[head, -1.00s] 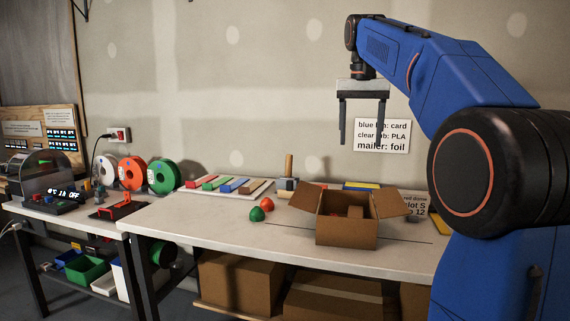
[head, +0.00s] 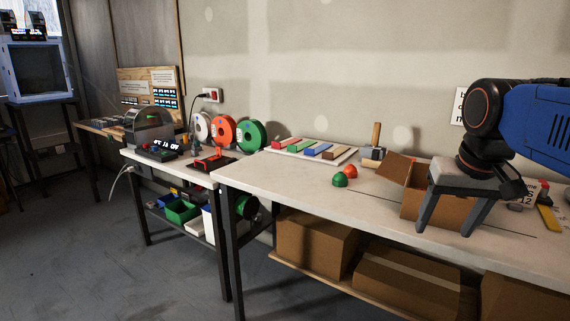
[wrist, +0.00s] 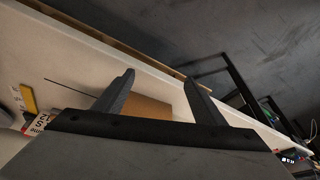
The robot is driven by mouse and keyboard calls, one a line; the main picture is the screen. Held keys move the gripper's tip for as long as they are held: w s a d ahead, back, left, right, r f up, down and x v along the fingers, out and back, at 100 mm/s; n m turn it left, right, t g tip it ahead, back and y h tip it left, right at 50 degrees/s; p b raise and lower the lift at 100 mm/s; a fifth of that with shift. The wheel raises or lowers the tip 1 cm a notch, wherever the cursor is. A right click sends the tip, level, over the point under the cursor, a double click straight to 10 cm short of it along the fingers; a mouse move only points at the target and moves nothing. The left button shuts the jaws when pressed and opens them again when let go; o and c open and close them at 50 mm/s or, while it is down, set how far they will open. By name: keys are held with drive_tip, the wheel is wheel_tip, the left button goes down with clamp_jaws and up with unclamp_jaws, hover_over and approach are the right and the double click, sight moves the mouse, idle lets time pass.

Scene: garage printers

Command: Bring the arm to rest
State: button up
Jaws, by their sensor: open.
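My gripper (head: 444,222) is open and empty in the head view. Its two dark fingers point down, in front of the open cardboard box (head: 411,205) on the white workbench (head: 290,188), and hide much of the box. In the wrist view my gripper (wrist: 160,95) shows both fingers spread apart with nothing between them. Part of the brown box (wrist: 148,106) shows between and beyond the fingers. My blue arm reaches in from the right edge of the head view.
A green (head: 339,180) and a red dome (head: 350,171) lie left of the box. A wooden-handled tool (head: 374,148) and a tray of coloured bars (head: 312,151) stand behind. Spools (head: 223,131) stand on the left table. Grey floor (head: 110,230) at lower left is clear.

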drive_tip(key=s+a+f+n, duration=0.1)
drive_tip(key=s+f, duration=0.4)
drive_tip(key=f, duration=0.3)
drive_tip(key=s+a+f+n+t, duration=0.1)
drive_tip(key=s+a+f, duration=0.1)
drive_tip(key=s+f, duration=0.4)
wheel_tip(320, 180, down, 4)
drive_tip(key=shift+a+r+y, duration=0.15)
drive_tip(key=shift+r+y, duration=0.1)
drive_tip(key=shift+y, duration=0.05)
